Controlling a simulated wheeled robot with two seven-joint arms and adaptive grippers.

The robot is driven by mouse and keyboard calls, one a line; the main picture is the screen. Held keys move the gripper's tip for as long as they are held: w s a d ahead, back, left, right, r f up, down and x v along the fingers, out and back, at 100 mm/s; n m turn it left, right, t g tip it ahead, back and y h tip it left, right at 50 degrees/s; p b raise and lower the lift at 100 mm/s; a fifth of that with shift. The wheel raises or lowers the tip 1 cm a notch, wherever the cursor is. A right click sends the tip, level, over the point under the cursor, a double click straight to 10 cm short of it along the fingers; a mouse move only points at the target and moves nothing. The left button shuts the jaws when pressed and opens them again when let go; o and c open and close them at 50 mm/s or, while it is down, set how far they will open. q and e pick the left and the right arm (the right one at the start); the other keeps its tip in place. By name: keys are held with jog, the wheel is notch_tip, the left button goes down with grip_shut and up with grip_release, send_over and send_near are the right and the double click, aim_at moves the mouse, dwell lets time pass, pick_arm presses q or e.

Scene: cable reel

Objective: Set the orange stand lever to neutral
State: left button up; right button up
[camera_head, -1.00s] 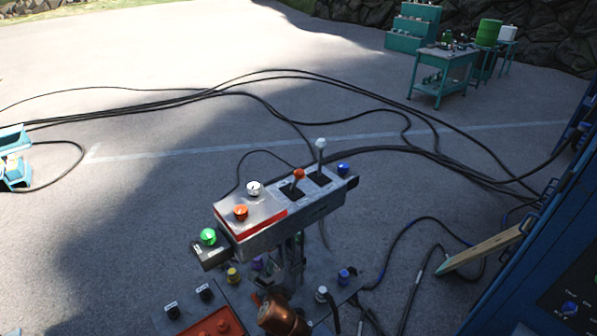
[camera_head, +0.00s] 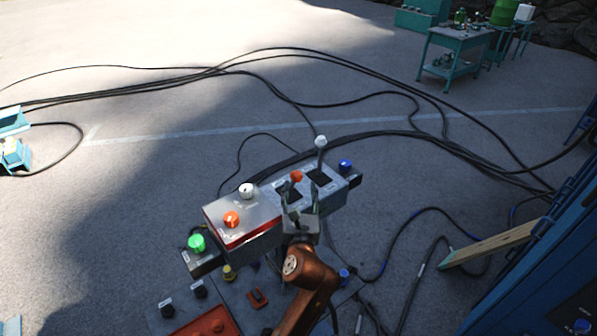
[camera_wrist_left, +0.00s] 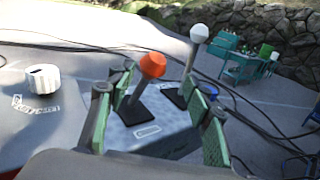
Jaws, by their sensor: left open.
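The orange-knobbed lever (camera_head: 296,177) stands in a dark slot on the grey control stand (camera_head: 262,232). In the left wrist view the orange lever (camera_wrist_left: 152,66) leans to the right on its dark stalk and shows between the green-padded fingers. My left gripper (camera_head: 301,207) is open at the near side of the stand, with its fingers close to the lever; I cannot tell whether they touch it. A white-knobbed lever (camera_head: 320,142) stands just right of the orange one. My right gripper is not in view.
A white knob (camera_head: 247,190), an orange-red knob (camera_head: 231,219) and a green button (camera_head: 196,243) sit on the stand's left part; a blue knob (camera_head: 345,166) is at its right end. Cables (camera_head: 300,100) cross the ground behind. A blue cabinet (camera_head: 540,270) stands at right.

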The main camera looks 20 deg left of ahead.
aim_at(296, 180)
pick_arm(q)
jog(key=x, duration=0.2)
jog(key=a+x, duration=0.1)
jog(key=x, duration=0.2)
jog(key=shift+w+a, duration=0.15)
jog(key=shift+w, duration=0.35)
jog(key=c, duration=1.2)
jog(key=shift+p, duration=0.3)
grip_shut()
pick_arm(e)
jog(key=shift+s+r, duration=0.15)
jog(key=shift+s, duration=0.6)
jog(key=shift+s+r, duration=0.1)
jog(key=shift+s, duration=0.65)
